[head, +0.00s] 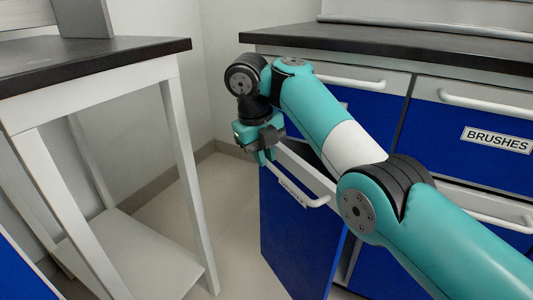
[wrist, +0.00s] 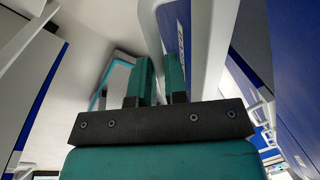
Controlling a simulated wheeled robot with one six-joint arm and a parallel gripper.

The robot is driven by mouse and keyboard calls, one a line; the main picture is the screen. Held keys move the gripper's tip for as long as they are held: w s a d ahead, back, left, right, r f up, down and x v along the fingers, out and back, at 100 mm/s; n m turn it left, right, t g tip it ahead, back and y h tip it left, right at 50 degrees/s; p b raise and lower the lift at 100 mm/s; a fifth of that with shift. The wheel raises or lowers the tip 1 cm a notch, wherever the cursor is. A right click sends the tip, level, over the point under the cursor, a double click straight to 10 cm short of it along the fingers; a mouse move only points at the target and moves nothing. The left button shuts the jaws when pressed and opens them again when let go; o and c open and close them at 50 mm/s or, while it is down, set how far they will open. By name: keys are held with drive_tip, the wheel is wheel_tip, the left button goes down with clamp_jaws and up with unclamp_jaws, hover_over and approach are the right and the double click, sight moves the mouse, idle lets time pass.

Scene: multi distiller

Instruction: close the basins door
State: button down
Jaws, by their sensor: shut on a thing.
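The basins door (head: 295,235) is a blue cabinet door with a pale top band and a white handle (head: 303,196). It stands swung open in the head view, out from the lower cabinet. The label on the door is too small to read, and my arm hides part of the hinge side.
A white-legged table (head: 105,65) with a dark top stands at the left. A counter (head: 420,50) with blue drawers, one marked BRUSHES (head: 497,140), runs along the right. Clear floor (head: 235,205) lies between the table and the open door.

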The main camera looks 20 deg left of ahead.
drive_tip(key=c, duration=1.1)
unclamp_jaws()
drive_tip(key=shift+c, duration=0.2)
drive_tip(key=shift+s, duration=0.1)
wheel_tip(320, 180, up, 17)
drive_tip(key=s+a+p, duration=0.2)
drive_tip(key=p, duration=1.2)
drive_tip(key=shift+s+p, duration=0.2)
drive_tip(key=shift+p, duration=0.2)
drive_tip(key=shift+r, duration=0.1)
